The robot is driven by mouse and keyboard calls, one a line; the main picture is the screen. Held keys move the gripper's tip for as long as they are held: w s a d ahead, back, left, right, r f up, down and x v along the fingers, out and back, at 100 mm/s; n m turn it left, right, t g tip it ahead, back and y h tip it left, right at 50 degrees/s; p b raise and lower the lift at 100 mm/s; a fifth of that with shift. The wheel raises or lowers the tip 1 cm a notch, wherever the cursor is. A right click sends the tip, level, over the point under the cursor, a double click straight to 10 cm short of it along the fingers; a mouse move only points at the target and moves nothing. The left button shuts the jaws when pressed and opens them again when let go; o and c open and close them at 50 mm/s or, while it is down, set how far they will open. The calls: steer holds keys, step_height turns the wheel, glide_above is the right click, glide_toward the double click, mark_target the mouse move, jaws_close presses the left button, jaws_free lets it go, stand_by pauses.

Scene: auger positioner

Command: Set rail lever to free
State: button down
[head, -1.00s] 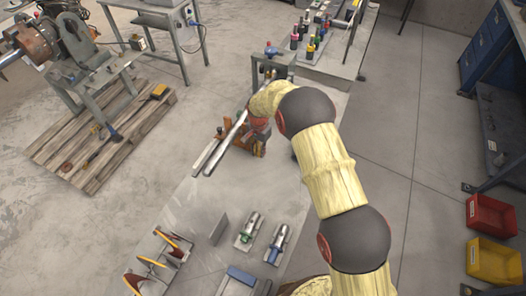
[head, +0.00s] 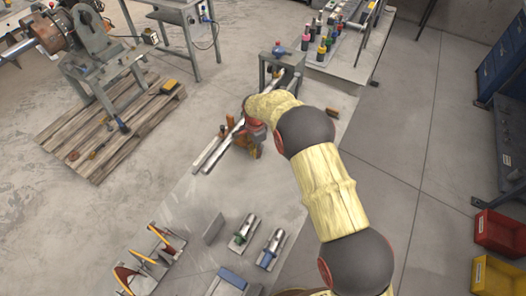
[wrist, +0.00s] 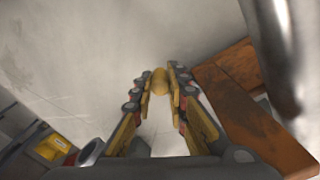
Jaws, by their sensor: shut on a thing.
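In the wrist view, my gripper (wrist: 161,74) is shut on a small round tan knob (wrist: 160,84), which looks like the end of the rail lever. The rest of the lever is hidden behind the fingers. An orange-brown worn metal part (wrist: 232,95) lies just right of the fingers, beside a shiny round bar (wrist: 280,50). In the head view, the rail's two pale bars (head: 211,153) run along the table, with an orange carriage (head: 252,150) beside them. My arm covers the gripper and most of the carriage there. The lever's setting cannot be read.
Two small metal fixtures (head: 243,232) and a grey upright plate (head: 213,228) stand on the near table. Orange curved pieces (head: 150,258) are at its near left edge. Bottles (head: 322,45) stand at the back. The table left of the rail is clear.

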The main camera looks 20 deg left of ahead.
steer(key=shift+w+r, duration=0.1)
steer(key=shift+r, duration=0.05)
steer(key=c, duration=1.7)
jaws_free()
step_height(320, 180, up, 12)
steer(key=shift+f, duration=0.1)
